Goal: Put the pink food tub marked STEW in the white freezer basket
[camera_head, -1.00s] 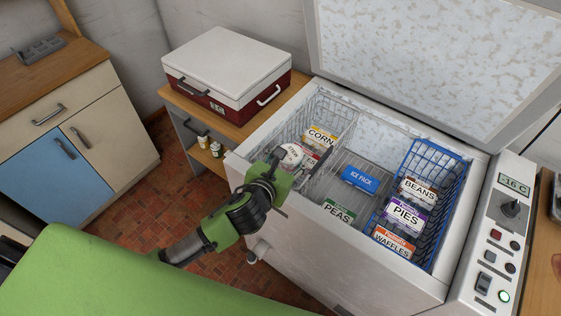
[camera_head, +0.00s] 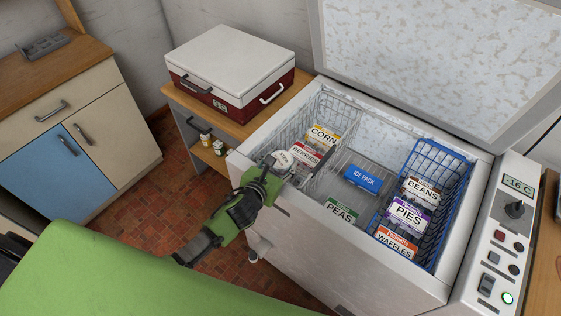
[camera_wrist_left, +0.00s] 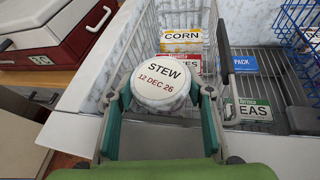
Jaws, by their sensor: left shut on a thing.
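My left gripper (camera_head: 280,172) is shut on the food tub (camera_head: 285,158). In the left wrist view the tub's round whitish lid (camera_wrist_left: 161,78) reads STEW, 12 DEC 26, and faces up between the two fingers (camera_wrist_left: 165,98). The tub's side is mostly hidden, so its pink colour is not clear. The white wire freezer basket (camera_head: 286,126) is at the left end of the chest freezer. The tub is at the basket's near end; I cannot tell whether it touches the bottom. My right gripper is not in view.
An ice pack (camera_head: 362,179) and PEAS (camera_head: 341,212) lie in the middle. A blue basket (camera_head: 448,165) with several boxes is on the right. The freezer lid (camera_head: 440,60) stands open.

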